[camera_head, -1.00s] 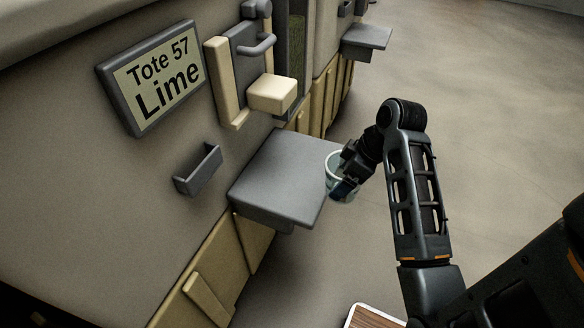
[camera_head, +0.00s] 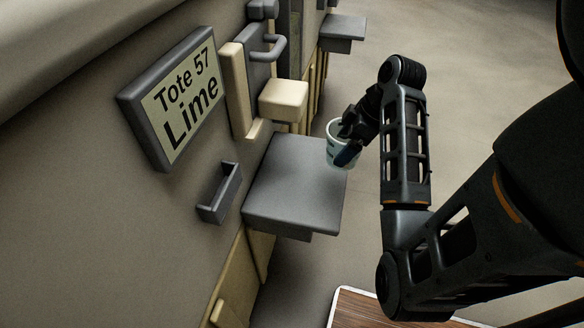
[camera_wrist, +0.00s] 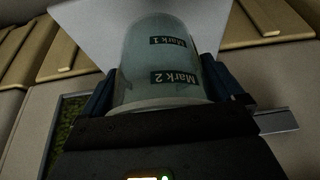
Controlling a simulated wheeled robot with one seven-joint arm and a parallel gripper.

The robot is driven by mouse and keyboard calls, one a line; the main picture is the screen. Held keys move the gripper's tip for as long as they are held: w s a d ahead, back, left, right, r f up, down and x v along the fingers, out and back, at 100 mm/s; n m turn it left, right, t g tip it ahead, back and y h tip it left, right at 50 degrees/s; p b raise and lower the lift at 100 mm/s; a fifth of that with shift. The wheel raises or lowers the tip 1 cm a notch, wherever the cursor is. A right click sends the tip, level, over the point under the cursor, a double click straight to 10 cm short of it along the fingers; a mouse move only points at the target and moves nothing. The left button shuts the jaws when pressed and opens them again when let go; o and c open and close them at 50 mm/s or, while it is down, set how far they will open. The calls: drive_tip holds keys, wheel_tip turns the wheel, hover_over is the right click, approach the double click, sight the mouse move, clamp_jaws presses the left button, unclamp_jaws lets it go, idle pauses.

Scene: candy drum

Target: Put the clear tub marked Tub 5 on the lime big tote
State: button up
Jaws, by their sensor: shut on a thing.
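A clear tub (camera_head: 333,133) is held in my gripper (camera_head: 346,150), by its side in the head view. The wrist view shows the clear tub (camera_wrist: 158,65) between the gripper's fingers (camera_wrist: 165,95), with dark labels reading "Mark 1" and "Mark 2". No "Tub 5" marking can be read. The lime tote is the large beige body with a sign (camera_head: 185,100) reading "Tote 57 Lime". A flat grey shelf (camera_head: 295,190) juts from its side. The tub overlaps the shelf's far right corner in the picture; its height above it cannot be told. The shelf top is empty.
A cream block (camera_head: 283,100) with a grey handle (camera_head: 268,48) stands out from the wall beyond the shelf. Another grey shelf (camera_head: 343,30) lies farther off. The floor at right is open.

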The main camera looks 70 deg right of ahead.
drive_tip(key=shift+w+d+f+p, duration=0.25)
drive_tip(key=shift+w+f+p, duration=0.1)
drive_tip(key=shift+w+f, duration=1.5)
drive_tip(key=shift+w+d+f+p, duration=0.3)
drive_tip(key=shift+w+f, duration=1.5)
drive_tip(key=shift+w, duration=0.2)
drive_tip(key=shift+w+d+f+p, duration=0.25)
drive_tip(key=shift+w+f+p, duration=0.1)
drive_tip(key=shift+w+f, duration=1.5)
drive_tip(key=o, duration=0.6)
drive_tip(key=shift+f, duration=0.1)
drive_tip(key=shift+o, duration=0.4)
drive_tip(key=shift+r, duration=0.2)
drive_tip(key=b+v, duration=0.1)
drive_tip(key=v, duration=1.1)
